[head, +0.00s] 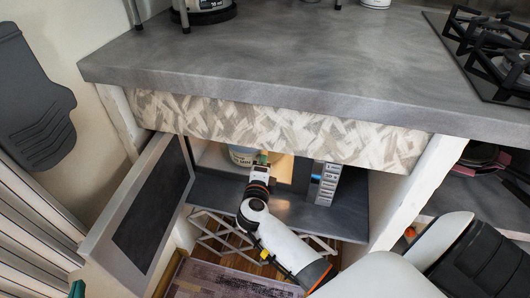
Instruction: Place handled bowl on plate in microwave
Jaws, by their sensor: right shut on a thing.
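The microwave stands open under the counter, its door (152,213) swung out to the left and its control panel (327,185) on the right of the opening. My right gripper (262,160) reaches into the lit opening, shut on what looks like the handled bowl (240,155). The bowl is pale with yellowish and bluish parts. The counter edge hides its top, and the gripper covers part of it. I cannot make out the plate or whether the bowl touches it. My left gripper is not in view.
The grey counter (260,55) overhangs the microwave closely. A black hob grate (490,35) is at the upper right. A dark mitt (32,105) hangs on the left wall. A wire rack (215,235) and a patterned rug (225,283) lie below.

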